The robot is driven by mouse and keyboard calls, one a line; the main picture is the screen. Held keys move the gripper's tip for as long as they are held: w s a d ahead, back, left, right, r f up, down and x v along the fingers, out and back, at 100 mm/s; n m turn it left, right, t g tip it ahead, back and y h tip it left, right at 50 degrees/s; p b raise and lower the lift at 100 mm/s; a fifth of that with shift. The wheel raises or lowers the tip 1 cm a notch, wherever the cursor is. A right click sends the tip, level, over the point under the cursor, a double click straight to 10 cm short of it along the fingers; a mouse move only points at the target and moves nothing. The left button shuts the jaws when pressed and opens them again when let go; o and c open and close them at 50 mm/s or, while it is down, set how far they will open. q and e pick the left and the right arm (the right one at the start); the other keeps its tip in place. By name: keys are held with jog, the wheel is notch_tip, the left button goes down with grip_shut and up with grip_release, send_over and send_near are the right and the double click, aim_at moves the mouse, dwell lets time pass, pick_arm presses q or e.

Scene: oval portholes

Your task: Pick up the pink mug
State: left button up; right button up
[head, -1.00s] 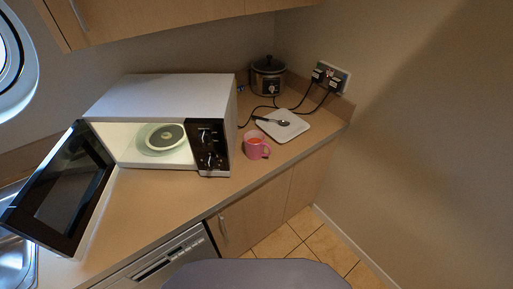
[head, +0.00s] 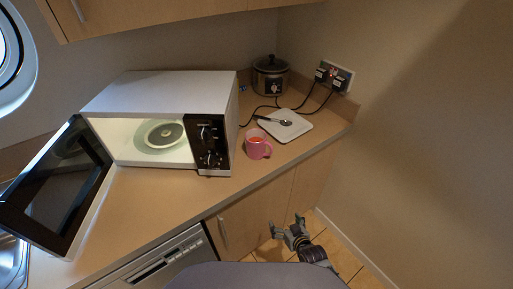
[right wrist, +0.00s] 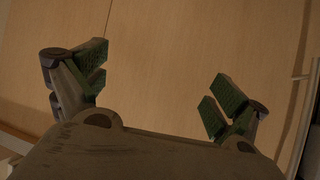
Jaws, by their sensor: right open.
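The pink mug (head: 258,149) stands upright on the counter, just right of the microwave, with its handle toward the right. Something orange-red shows inside it. My right gripper (head: 286,226) is low in front of the cabinet doors, below the counter edge and well below the mug. It is open and empty. In the right wrist view its spread green-padded fingers (right wrist: 157,85) face a wooden cabinet door, and the mug does not show there. My left gripper is not in view.
A white microwave (head: 160,95) with its door open stands left of the mug. A white board (head: 296,131) with a dark spoon lies behind the mug to the right. A slow cooker (head: 270,77) and plugged-in cords are at the back. The counter (head: 150,207) in front is clear.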

jog(key=w+a+r+t+y, duration=0.1)
jog(key=w+a+r, duration=0.1)
jog(key=r, duration=0.7)
jog(key=w+a+r+t+y, duration=0.1)
jog(key=w+a+r+t, duration=0.1)
jog(key=r, duration=0.7)
jog(key=n+t+y, duration=0.1)
jog(key=t+y, duration=0.1)
send_near(260, 144)
jog(key=s, duration=0.2)
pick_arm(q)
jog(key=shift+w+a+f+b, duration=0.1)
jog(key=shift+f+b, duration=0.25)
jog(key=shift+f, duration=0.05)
pick_arm(e)
jog(key=shift+w+d+r, duration=0.1)
jog(key=shift+w, duration=0.15)
jog(key=shift+w, duration=0.1)
jog(key=shift+p+x, duration=0.3)
jog(key=shift+x, duration=3.9)
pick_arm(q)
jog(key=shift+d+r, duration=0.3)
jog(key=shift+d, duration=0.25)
pick_arm(e)
jog(key=shift+w, duration=0.1)
